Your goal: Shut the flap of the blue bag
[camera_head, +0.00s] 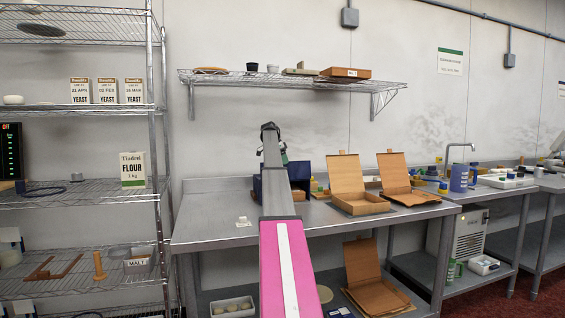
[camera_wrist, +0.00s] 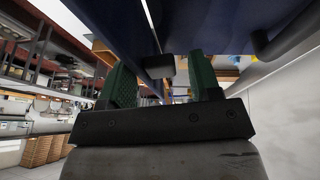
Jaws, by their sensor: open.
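The dark blue bag (camera_head: 300,171) stands on the steel table, mostly hidden behind my raised arm. Only its edges show to the left and right of the arm, so I cannot tell how its flap lies in the head view. My gripper (camera_head: 284,157) is small and partly hidden there, in front of the bag. In the wrist view my gripper (camera_wrist: 163,72) has its two green fingers apart with a gap between them. A dark blue surface (camera_wrist: 220,25), likely the bag, spans the top of that view close above the fingers. A small dark block shows between the fingertips.
Two open cardboard boxes (camera_head: 347,178) stand to the right on the table (camera_head: 215,232). A wall shelf (camera_head: 290,79) with small items hangs above. A wire rack (camera_head: 85,192) with flour and yeast stands at left. A small white item (camera_head: 243,221) lies on the table's clear left part.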

